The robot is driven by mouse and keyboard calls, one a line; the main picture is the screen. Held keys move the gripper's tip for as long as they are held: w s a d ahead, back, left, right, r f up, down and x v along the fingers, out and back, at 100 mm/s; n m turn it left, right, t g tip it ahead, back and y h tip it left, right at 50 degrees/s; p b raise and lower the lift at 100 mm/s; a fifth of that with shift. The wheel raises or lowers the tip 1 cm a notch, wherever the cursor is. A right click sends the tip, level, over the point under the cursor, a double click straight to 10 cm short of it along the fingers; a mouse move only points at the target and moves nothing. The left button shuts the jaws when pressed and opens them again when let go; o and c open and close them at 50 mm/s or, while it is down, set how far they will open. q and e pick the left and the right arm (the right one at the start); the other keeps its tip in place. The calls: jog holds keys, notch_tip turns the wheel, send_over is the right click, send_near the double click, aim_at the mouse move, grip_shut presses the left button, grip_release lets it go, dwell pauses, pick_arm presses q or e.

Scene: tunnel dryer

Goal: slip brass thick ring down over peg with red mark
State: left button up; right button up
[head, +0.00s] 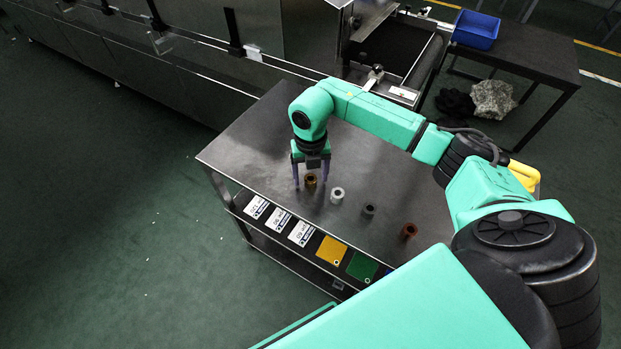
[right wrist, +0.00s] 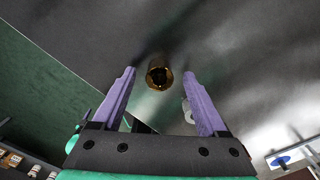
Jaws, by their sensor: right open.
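The brass thick ring (head: 310,181) stands on the dark metal table between the fingertips of my right gripper (head: 309,178). In the right wrist view the brass ring (right wrist: 159,77) shows with its round opening toward the camera. The two purple fingers (right wrist: 160,74) are open on either side of it, with a gap to each. My left gripper is in no view. I cannot make out a peg with a red mark in either view.
A silver ring (head: 337,195), a dark grey ring (head: 369,209) and a reddish-brown ring (head: 409,230) stand in a row to the right on the table (head: 257,154). A blue bin (head: 476,29) sits on a side table.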

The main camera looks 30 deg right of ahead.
grip_shut()
jog(key=shift+r, duration=0.1)
